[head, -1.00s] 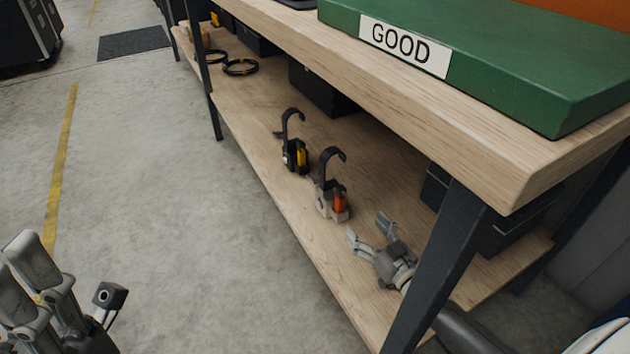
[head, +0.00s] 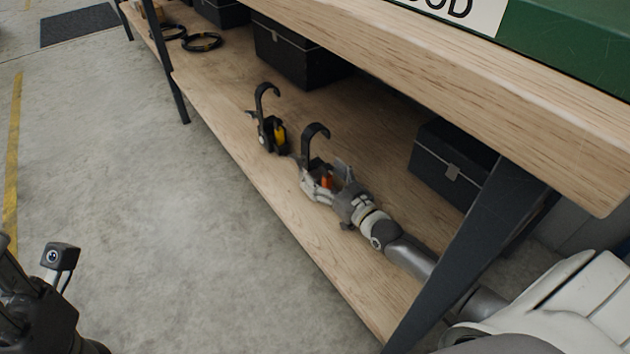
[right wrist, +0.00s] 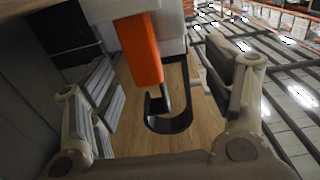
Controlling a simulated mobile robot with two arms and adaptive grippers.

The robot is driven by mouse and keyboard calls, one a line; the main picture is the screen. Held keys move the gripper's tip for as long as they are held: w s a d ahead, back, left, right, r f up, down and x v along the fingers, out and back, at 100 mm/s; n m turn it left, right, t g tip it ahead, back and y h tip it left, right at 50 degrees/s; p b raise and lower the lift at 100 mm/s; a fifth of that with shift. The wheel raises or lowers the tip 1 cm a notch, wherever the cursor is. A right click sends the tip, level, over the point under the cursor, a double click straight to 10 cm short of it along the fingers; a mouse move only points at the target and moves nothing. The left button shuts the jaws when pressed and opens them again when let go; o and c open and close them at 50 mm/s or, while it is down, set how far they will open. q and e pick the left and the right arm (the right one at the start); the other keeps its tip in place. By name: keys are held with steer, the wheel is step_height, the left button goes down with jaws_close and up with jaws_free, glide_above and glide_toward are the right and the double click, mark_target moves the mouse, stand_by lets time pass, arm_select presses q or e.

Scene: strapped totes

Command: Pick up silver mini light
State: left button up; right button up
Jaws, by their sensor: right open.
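The silver mini light (head: 311,187) has a pale silver body, an orange part and a black hook on top. It stands upright near the front edge of the lower wooden shelf. My right gripper (head: 332,180) is at it from the right, its fingers open around its body and partly hiding it. In the right wrist view the light's orange part (right wrist: 140,50) and black hook show between the spread fingers of the gripper (right wrist: 165,75). Contact is not clear. Part of my left gripper (head: 20,305) shows at the lower left edge, its fingertips cut off.
A similar black and yellow light (head: 270,132) with a hook stands just left on the shelf (head: 270,215). Black boxes (head: 295,55) (head: 450,165) stand behind. A dark table leg (head: 465,255) is by my right arm. The tabletop (head: 480,90) overhangs the shelf.

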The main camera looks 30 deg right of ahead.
mark_target(315, 166)
steer(key=w, duration=0.1)
steer(key=w+b, duration=0.1)
steer(key=w, duration=0.1)
steer(key=w+b, duration=0.1)
steer(key=shift+w+a+f, duration=0.1)
steer(key=shift+w+a, duration=0.05)
steer(key=shift+a, duration=0.2)
steer(key=shift+w, duration=0.5)
steer(key=shift+c, duration=0.5)
jaws_close()
steer(key=shift+r, duration=0.35)
